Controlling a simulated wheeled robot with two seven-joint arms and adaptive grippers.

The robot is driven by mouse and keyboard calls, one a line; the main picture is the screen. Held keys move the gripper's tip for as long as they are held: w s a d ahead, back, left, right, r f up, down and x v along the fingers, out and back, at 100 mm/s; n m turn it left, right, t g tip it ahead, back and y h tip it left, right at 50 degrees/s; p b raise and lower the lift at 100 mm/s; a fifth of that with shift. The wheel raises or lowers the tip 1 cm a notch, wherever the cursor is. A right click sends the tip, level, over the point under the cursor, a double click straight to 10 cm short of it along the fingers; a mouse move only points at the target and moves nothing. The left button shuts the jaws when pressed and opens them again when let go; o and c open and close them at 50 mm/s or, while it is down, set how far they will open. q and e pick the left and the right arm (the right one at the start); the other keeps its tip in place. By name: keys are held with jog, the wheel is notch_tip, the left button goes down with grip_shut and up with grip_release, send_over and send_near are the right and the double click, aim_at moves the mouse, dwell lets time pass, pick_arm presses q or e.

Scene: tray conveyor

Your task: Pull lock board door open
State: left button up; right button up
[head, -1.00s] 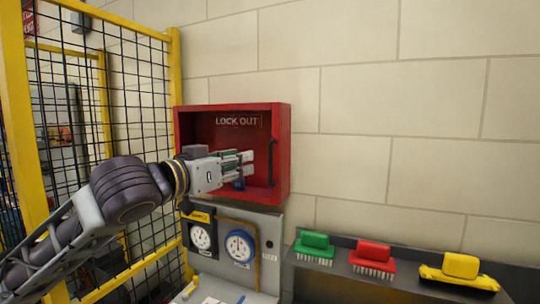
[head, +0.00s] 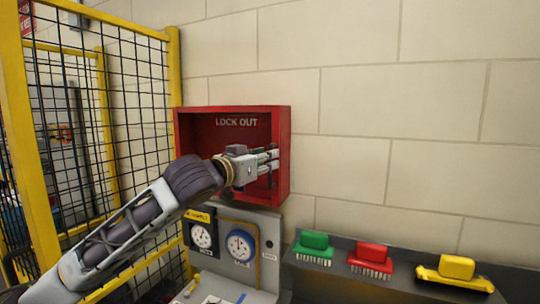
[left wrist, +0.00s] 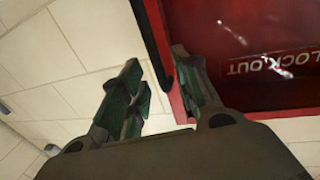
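The red lock board (head: 232,109) hangs on the wall with "LOCK OUT" lettered on its clear front, and the door looks closed. Its dark upright handle (head: 273,182) is at the door's right side, partly hidden by my gripper. My left gripper (head: 273,161) is at the handle. In the left wrist view the gripper (left wrist: 160,98) is open, its green-padded fingers apart. The dark handle (left wrist: 153,40) and red edge run toward the gap, close to the right-hand finger. I cannot tell whether they touch. My right gripper is out of view.
A yellow-framed mesh fence (head: 174,75) stands close on the left. A grey gauge panel (head: 268,223) is below the board. Green (head: 314,241), red (head: 372,256) and yellow (head: 457,267) brushes sit on a dark ledge at lower right. The wall right of the board is clear.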

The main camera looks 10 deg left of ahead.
pick_arm(q)
jog(key=shift+x, duration=1.4)
grip_shut()
